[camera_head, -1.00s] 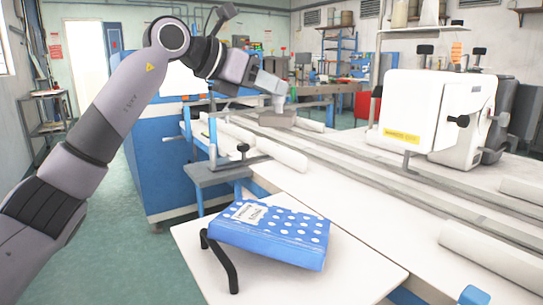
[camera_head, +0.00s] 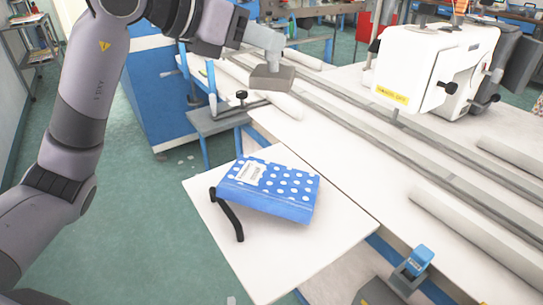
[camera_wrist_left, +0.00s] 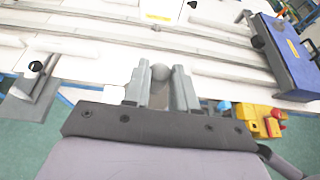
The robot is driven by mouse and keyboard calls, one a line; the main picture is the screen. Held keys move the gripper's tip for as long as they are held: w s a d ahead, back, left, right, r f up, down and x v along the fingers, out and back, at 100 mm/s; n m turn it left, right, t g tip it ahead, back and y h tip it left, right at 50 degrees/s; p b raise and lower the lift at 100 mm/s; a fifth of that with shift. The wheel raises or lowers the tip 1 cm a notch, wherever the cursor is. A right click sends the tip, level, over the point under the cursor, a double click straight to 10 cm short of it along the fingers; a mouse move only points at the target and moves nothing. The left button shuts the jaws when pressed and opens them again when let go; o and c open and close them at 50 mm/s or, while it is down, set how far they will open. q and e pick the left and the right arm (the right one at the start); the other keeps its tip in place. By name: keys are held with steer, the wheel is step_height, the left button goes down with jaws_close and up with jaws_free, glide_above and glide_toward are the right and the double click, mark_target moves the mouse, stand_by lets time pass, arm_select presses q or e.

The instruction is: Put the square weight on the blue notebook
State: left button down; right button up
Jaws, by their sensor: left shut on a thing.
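The square weight (camera_head: 271,78) is a grey-brown block. It hangs from my left gripper (camera_head: 273,52) above the white table, beyond the notebook. The left fingers are shut on its top; in the left wrist view a round grey knob shows between the fingertips (camera_wrist_left: 159,84). The blue notebook (camera_head: 290,184) has white dots and a pale label. It lies on the near white board, apart from the weight and nearer to the head camera. My right gripper is out of view.
A black bent bar (camera_head: 229,214) stands at the notebook's left side. A white sewing machine (camera_head: 430,66) stands at the upper right. Long rails (camera_head: 350,118) and white rolls (camera_head: 475,232) lie along the table.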

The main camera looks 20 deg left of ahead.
arm_select(q)
steer(key=shift+s+r, duration=0.25)
steer(key=shift+r, duration=0.05)
steer(key=shift+f, duration=0.2)
steer(key=shift+f+b, duration=0.55)
steer(key=shift+f, duration=9.25)
steer(key=shift+f, duration=0.1)
steer(key=c, duration=1.3)
jaws_free()
steer(key=shift+f, duration=0.2)
steer(key=o, duration=0.4)
steer(key=shift+r, duration=0.15)
